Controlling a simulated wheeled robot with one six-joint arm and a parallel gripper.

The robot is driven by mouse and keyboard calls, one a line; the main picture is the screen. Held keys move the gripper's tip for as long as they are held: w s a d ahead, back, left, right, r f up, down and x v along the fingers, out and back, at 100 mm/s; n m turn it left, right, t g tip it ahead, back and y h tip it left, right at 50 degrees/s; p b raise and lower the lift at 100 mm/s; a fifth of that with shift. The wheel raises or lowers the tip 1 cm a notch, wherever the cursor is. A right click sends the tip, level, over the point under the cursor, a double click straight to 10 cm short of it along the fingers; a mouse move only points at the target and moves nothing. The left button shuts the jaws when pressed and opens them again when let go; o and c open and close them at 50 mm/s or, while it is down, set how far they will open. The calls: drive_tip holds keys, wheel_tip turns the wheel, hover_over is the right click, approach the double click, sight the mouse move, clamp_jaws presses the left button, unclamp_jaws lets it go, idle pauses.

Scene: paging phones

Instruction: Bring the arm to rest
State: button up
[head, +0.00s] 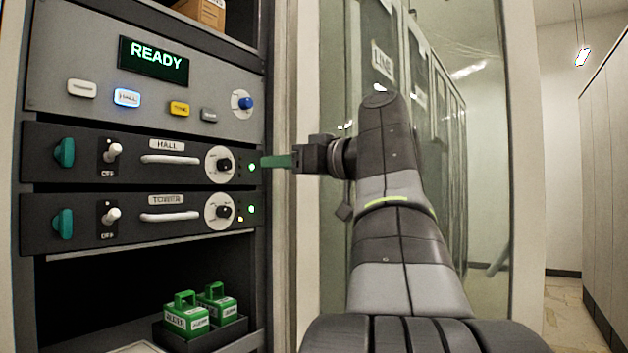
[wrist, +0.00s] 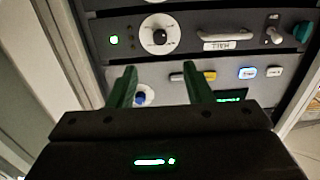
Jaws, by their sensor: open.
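My gripper (head: 265,161) is at the middle of the head view, its green fingers pointing left toward the right edge of the rack. In the wrist view my gripper (wrist: 160,72) has its two green fingers spread apart with nothing between them. In that view the panels appear upside down. The left finger overlaps the picture of the blue knob (wrist: 140,98); I cannot tell whether they touch. The HALL unit (head: 130,154) is level with my gripper in the head view. My arm rises from the bottom of the head view and bends left.
The upper panel's display (head: 153,58) reads READY, and its HALL button (head: 127,97) glows. The TOWER unit (head: 130,222) sits below the HALL unit. Green boxes stand in a dark tray (head: 215,341) on the lower shelf. A glass panel (head: 490,130) stands behind my arm.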

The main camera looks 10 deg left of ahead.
sight(228, 166)
drive_tip(key=x, duration=1.4)
drive_tip(key=shift+d, duration=0.1)
